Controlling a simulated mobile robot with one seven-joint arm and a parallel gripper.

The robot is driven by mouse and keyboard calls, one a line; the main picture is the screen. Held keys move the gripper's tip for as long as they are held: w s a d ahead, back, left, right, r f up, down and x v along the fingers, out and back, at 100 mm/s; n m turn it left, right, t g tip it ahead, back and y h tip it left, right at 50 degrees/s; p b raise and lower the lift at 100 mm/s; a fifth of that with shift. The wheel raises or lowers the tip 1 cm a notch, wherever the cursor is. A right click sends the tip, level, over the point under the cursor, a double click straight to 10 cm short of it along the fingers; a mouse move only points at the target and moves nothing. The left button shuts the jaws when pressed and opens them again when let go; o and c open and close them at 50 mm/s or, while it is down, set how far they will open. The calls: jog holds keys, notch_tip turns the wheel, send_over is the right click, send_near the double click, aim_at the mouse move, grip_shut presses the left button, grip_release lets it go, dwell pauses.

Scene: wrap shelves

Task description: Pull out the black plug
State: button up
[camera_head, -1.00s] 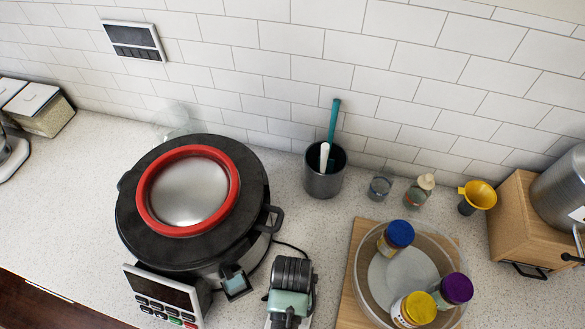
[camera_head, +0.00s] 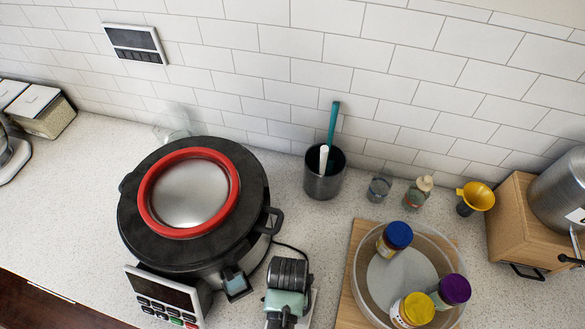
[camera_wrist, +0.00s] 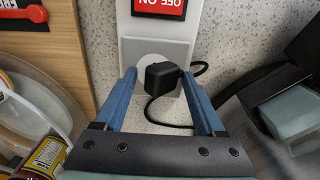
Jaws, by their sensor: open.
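The black plug (camera_wrist: 162,79) sits at a round grey socket on a white plate (camera_wrist: 154,30) in the wrist view, and a black cord curls from it. My gripper (camera_wrist: 158,75) is open, with one blue finger on each side of the plug. I cannot tell whether either finger touches it. In the head view my arm covers the plug. The cord (camera_head: 291,247) shows there, running from beside the large black round pot (camera_head: 130,215) toward my arm.
A red OFF/ON sign (camera_wrist: 159,8) is on the plate. A clear round tub (camera_head: 358,270) with several jars stands right of my arm on a wooden board. A dark cup (camera_head: 323,180) with utensils stands behind. A keypad device (camera_head: 165,293) stands at the front left.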

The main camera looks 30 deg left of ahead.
jog(key=shift+s+f, duration=0.15)
jog(key=shift+d, duration=0.1)
grip_shut()
jog(key=shift+w+r+p, duration=0.2)
jog(key=shift+r+p, duration=2.9)
jog(key=shift+r, duration=0.05)
